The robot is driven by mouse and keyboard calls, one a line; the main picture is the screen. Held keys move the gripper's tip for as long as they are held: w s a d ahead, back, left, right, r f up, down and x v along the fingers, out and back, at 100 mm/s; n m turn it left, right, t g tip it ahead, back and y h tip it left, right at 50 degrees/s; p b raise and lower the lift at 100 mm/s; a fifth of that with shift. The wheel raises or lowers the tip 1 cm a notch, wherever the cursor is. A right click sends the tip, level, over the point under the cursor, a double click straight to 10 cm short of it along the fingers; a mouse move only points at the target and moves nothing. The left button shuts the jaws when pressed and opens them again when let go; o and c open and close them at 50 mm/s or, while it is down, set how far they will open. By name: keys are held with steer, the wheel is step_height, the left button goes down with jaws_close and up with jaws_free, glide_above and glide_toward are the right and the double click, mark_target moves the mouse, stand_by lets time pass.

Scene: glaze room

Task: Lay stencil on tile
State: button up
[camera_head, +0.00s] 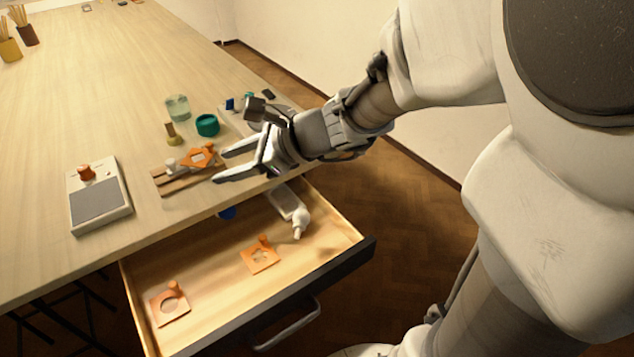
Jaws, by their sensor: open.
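An orange stencil (189,160) with a small knob lies at the right part of a brown wooden board (165,188) near the table's front edge. A small whitish knobbed piece (171,166) is on the board's left part. I cannot clearly make out a tile under the stencil. My gripper (218,167) is open and empty, its fingertips just right of the stencil, with a small gap showing. Two more orange stencils lie in the open drawer, one at its front left (170,304) and one near the middle (261,256).
The drawer (205,335) stands open below the table edge and also holds a white bottle (300,222). A scale-like device (99,208) sits left of the board. Behind are a glass jar (177,107), a green container (207,125) and an olive stamp-like piece (171,134).

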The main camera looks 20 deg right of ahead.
steer(key=s+d+r+n+g+h, duration=0.1)
steer(key=s+d+n+h, duration=0.45)
steer(key=s+n, duration=0.4)
steer(key=s+d+r+n+g+h, duration=0.1)
steer(key=s+d+n+h, duration=0.45)
steer(key=n, duration=0.65)
step_height(320, 180, up, 10)
steer(key=s+y+p, duration=0.1)
steer(key=s+p, duration=0.1)
steer(key=p, duration=0.8)
steer(key=shift+d+r+y, duration=0.2)
steer(key=shift+d+y, duration=0.05)
steer(key=shift+y, duration=0.05)
steer(key=shift+w, duration=0.1)
steer(key=shift+c, duration=0.3)
